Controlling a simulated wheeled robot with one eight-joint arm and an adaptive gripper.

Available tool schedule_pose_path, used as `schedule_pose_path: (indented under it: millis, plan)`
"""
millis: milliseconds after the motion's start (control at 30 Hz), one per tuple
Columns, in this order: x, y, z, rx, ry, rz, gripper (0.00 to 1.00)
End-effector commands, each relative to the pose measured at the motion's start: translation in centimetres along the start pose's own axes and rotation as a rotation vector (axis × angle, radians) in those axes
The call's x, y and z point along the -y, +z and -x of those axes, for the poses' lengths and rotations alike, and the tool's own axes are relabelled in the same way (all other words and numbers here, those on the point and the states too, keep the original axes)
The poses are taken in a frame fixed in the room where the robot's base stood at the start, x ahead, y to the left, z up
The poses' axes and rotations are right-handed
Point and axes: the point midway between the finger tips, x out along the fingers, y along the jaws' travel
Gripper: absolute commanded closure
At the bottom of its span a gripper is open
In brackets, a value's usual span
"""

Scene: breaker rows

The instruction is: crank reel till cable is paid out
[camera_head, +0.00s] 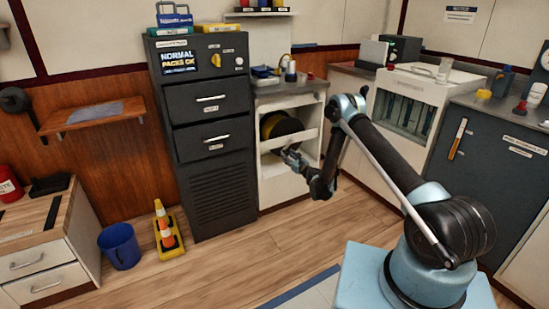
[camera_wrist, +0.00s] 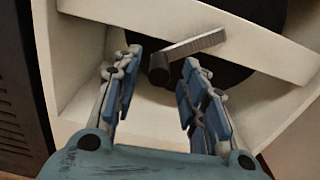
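The reel (camera_head: 284,123), round and dark with a yellowish part, sits inside a white open-front cabinet (camera_head: 262,178). In the wrist view the reel (camera_wrist: 258,20) is a black disc partly hidden behind a slanting white bar. A grey crank arm (camera_wrist: 200,44) crosses in front of that bar, with a dark handle (camera_wrist: 159,71) at its lower left end. My gripper (camera_head: 292,156) is at the cabinet front. In the wrist view my gripper (camera_wrist: 162,60) is open, its blue-padded fingers on either side of the handle, with visible gaps. I cannot make out the cable's free end.
A dark drawer cabinet (camera_head: 208,130) stands directly left of the reel's cabinet. A white unit (camera_head: 405,100) stands to the right. The wooden floor in front is clear.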

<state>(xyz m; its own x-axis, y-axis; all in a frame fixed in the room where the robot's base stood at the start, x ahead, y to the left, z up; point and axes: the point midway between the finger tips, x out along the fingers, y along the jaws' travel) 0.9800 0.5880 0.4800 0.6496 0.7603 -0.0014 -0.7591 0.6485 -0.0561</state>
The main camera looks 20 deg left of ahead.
Motion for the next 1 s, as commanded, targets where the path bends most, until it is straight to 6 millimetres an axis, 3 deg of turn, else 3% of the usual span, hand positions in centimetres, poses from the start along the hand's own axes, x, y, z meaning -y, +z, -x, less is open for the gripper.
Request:
schedule_pose_path:
  millis: [200,600,767,1000]
  plan:
    - [-0.3,0.0,-1.6,0.000,-0.002,0.000,0.61]
    - [-0.6,0.0,-2.0,0.000,-0.002,0.000,0.61]
    - [-0.6,0.0,-2.0,0.000,-0.002,0.000,0.97]
    - [-0.8,0.0,-2.0,0.000,0.000,0.002,1.00]
